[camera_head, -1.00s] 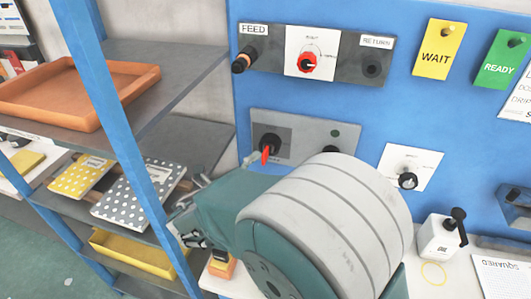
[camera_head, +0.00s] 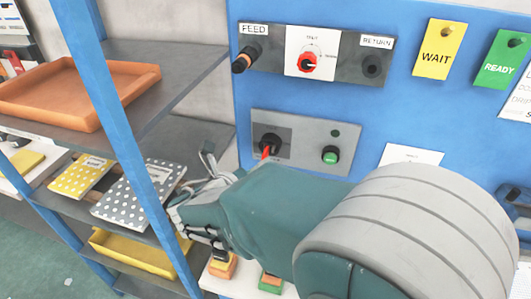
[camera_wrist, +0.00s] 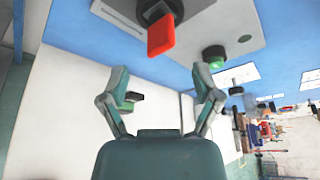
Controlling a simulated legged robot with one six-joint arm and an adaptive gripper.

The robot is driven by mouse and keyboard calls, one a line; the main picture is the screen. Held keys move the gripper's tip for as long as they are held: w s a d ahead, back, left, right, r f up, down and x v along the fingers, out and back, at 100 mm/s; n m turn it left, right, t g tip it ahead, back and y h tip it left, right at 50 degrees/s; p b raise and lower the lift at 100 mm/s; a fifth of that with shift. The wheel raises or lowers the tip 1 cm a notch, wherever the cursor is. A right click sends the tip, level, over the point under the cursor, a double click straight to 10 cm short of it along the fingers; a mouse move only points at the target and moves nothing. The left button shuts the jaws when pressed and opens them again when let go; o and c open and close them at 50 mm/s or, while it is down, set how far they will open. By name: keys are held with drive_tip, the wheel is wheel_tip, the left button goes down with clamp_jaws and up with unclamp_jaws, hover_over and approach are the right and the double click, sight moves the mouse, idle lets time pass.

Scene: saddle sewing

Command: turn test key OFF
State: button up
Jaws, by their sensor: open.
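A red key handle (camera_head: 267,152) on a black round switch sits on the grey wall panel (camera_head: 305,132). The handle points down and slightly left in the head view; its lettering is too small to read. In the wrist view the red handle (camera_wrist: 161,36) is large, just beyond and above the fingertips. My gripper (camera_wrist: 161,76) is open and empty, its two fingers spread either side below the handle, apart from it. In the head view my gripper (camera_head: 203,205) is left of and below the panel, partly hidden by its own wrist.
A green button (camera_head: 330,155) is right of the key on the same panel. Above is a FEED/RETURN panel (camera_head: 345,55) with a red rotary knob (camera_head: 307,62). A blue-framed shelf (camera_head: 150,110) stands close at left. Small coloured blocks (camera_head: 222,267) lie on the white table.

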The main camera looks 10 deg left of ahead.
drive_tip(key=m+y, duration=0.1)
drive_tip(key=m, duration=0.1)
drive_tip(key=m+y, duration=0.1)
drive_tip(key=m, duration=0.1)
drive_tip(key=m+y, duration=0.2)
drive_tip(key=shift+d+r, duration=0.2)
drive_tip(key=shift+r, duration=0.05)
idle(0.4)
